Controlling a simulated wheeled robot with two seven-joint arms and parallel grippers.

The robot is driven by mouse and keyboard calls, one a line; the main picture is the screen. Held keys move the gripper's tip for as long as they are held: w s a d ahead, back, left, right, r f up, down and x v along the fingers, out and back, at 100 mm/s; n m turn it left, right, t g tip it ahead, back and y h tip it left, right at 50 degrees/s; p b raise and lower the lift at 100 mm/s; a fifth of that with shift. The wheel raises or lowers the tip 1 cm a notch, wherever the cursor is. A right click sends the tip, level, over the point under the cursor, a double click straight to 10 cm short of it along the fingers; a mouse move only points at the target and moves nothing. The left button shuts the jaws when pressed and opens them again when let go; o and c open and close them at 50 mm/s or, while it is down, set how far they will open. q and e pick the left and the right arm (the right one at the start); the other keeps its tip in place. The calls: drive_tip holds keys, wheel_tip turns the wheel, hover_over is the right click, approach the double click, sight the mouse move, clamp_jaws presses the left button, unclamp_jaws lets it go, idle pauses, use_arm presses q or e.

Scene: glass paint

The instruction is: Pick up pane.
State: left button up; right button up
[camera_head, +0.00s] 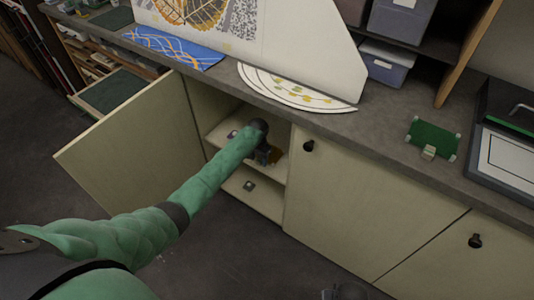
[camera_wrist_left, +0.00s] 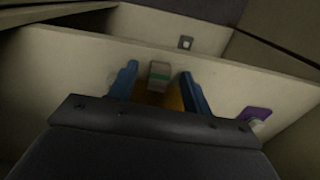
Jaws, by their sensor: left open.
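In the head view part of the amber pane (camera_head: 281,160) shows beside my gripper. My left gripper (camera_wrist_left: 158,73) is open, its blue fingers on either side of the block. I cannot tell whether they touch it. In the head view my left gripper (camera_head: 264,156) is inside the open cabinet. A purple pane (camera_wrist_left: 257,113) with a small grey block lies to the right in the wrist view. A dark shape at the head view's bottom edge may be my right gripper.
The open cabinet door (camera_head: 130,145) stands left of my left arm. The lower shelf (camera_head: 262,200) holds a small grey block (camera_head: 249,186). The countertop (camera_head: 385,128) is above, with a green pane (camera_head: 432,138) on it. Closed doors are to the right.

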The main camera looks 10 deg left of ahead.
use_arm(q)
drive_tip(key=shift+f, duration=0.35)
clamp_jaws()
drive_tip(key=shift+r, duration=0.1)
